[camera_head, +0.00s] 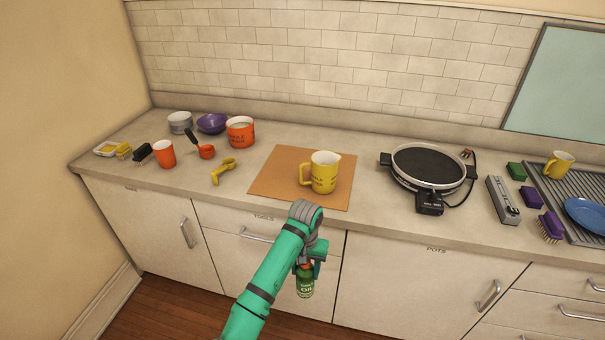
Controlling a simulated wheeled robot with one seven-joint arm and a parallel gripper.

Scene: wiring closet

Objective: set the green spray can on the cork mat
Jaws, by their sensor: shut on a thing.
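The green spray can (305,285) has a label with "OIL" lettering and hangs roughly upright in front of the cabinet doors, below the counter's front edge. My gripper (306,264) is shut on its upper part; the fingers are mostly hidden by my green arm. The cork mat (274,179) lies flat on the counter, beyond and above the gripper in the picture. A yellow measuring jug (325,172) stands on the right half of the mat. The left half of the mat is bare.
Left of the mat are a yellow peeler-like tool (223,171), an orange cup (164,154), an orange scoop (206,152) and an orange pot (240,131). A round black griddle (428,167) stands to the right. The counter's front edge lies between can and mat.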

